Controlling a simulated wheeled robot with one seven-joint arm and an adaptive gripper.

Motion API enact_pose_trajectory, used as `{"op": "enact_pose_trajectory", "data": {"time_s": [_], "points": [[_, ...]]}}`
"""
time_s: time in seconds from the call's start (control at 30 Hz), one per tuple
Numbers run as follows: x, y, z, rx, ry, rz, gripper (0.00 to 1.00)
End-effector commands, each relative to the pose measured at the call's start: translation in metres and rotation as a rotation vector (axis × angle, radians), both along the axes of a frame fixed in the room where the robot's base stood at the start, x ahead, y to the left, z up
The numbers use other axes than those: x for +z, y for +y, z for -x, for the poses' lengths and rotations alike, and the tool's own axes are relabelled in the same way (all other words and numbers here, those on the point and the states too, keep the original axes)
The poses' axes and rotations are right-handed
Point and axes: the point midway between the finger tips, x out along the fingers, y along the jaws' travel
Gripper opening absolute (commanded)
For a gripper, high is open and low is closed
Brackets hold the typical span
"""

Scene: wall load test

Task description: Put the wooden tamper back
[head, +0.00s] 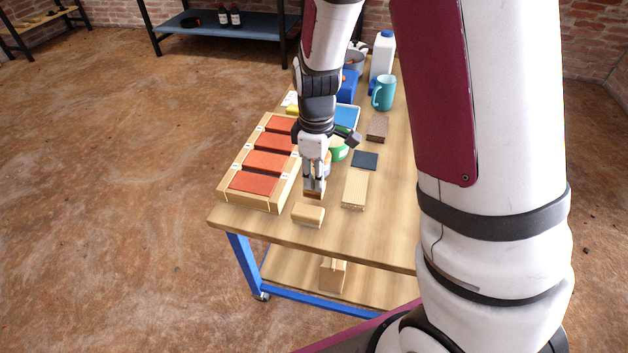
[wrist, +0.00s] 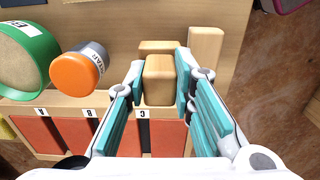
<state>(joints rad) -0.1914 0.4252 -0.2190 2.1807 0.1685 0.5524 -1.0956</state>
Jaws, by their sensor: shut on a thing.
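My gripper (head: 314,172) is over the near left part of the table, just right of the red-topped rack. It is shut on a small wooden block (wrist: 158,80), which I take for the wooden tamper. The block also shows below the fingers in the head view (head: 314,192). Whether it touches the tabletop I cannot tell. A second pale wooden block (head: 309,214) lies near the table's front edge, beside the right finger in the wrist view (wrist: 206,48). The wooden rack (head: 262,207) has several red panels, with labels A, B and C readable in the wrist view.
A pale ribbed block (head: 355,188) and a dark flat square (head: 365,160) lie to the right. A green round item (wrist: 28,58) and an orange-capped jar (wrist: 78,72) stand close by. A teal mug (head: 383,93) and a white bottle (head: 382,52) stand farther back. The front right tabletop is clear.

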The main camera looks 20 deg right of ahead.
Motion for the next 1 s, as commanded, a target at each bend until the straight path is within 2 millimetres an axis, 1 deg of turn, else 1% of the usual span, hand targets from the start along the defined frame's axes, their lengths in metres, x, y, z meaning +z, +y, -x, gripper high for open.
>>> {"op": "enact_pose_trajectory", "data": {"time_s": [0.03,0.1,0.2,0.27,0.33,0.53,0.77,0.9,0.93,0.97,1.0], "points": [[-0.002,-0.002,-0.009,-0.001,-0.001,0.001,0.00],[-0.002,-0.003,-0.016,0.000,0.000,0.000,0.00],[-0.003,-0.004,-0.022,0.000,-0.001,0.001,0.00],[-0.005,-0.005,-0.023,0.001,0.000,0.000,0.00],[-0.012,-0.005,-0.022,0.000,0.001,0.000,0.00],[-0.038,-0.004,-0.021,0.000,0.003,0.000,0.00],[-0.037,-0.004,-0.022,0.001,0.000,0.000,0.00],[-0.041,-0.004,-0.022,0.000,0.000,0.000,0.00],[-0.041,-0.004,-0.022,0.000,0.000,0.000,0.25],[-0.040,-0.004,-0.022,0.000,0.000,0.000,0.32],[-0.040,-0.004,-0.022,0.000,0.000,0.000,0.41]]}}
